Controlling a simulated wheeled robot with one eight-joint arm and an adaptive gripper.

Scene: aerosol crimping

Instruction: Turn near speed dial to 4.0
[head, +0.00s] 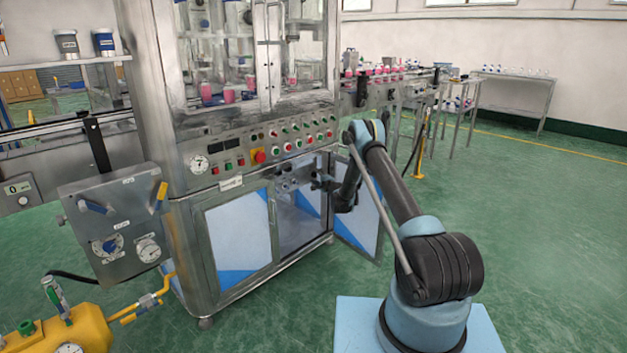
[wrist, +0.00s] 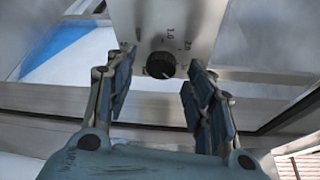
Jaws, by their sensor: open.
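A round black dial (wrist: 160,65) sits on a grey metal plate (wrist: 185,18) in the wrist view, with small printed scale marks around it. I can read 1.0 above it and what looks like 2.0 to its upper right; other marks are partly hidden by the fingers. A faint pale mark shows on the dial's lower right, but its exact setting is too small to read. My gripper (wrist: 160,72) is open, one finger on each side of the dial, with gaps visible. In the head view my gripper (head: 325,183) reaches into the machine's open lower cabinet (head: 300,228).
The cabinet's open door (head: 358,222) stands right of the opening, close to my arm. A shut blue-and-white door (head: 238,240) is to its left. A button panel (head: 285,140) runs above. A grey control box (head: 115,225) and yellow tank (head: 75,330) stand at left.

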